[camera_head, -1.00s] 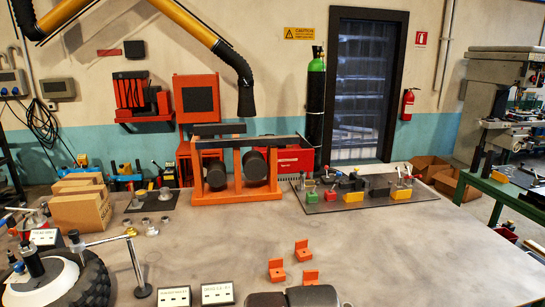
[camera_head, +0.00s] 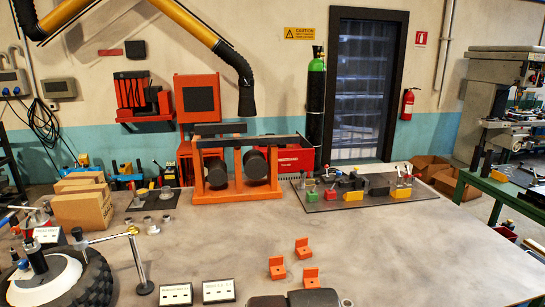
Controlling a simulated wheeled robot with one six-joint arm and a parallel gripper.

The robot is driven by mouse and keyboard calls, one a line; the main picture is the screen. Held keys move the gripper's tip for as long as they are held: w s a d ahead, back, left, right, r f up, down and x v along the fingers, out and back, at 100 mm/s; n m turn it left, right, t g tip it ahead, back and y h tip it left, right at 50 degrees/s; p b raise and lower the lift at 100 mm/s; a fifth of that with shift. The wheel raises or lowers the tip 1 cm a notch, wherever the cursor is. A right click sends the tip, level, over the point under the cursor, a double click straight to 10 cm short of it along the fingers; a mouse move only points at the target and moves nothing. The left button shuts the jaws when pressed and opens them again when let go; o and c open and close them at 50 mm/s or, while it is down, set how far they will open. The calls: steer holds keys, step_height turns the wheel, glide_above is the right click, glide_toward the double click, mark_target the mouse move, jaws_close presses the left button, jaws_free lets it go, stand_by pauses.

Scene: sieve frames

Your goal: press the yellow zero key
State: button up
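I cannot make out a key marked zero. Several small yellow parts show on the dark board (camera_head: 330,208) at the right rear of the bench. One is a yellow block (camera_head: 353,195) near its front edge, and another is a yellow piece (camera_head: 401,193) farther right. They are too small to read any marking. Two white-faced boxes, a left one (camera_head: 176,294) and a right one (camera_head: 218,291), stand at the front with unreadable lettering. My gripper cannot be made out in this view.
Orange brackets (camera_head: 310,278) stand at front centre. Dark rounded shapes (camera_head: 313,298) are cut off by the bottom edge. An orange stand (camera_head: 237,190) with black cylinders is at the back. A tyre (camera_head: 95,282) and metal post (camera_head: 144,287) are front left.

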jaws_close()
stand_by(1.1)
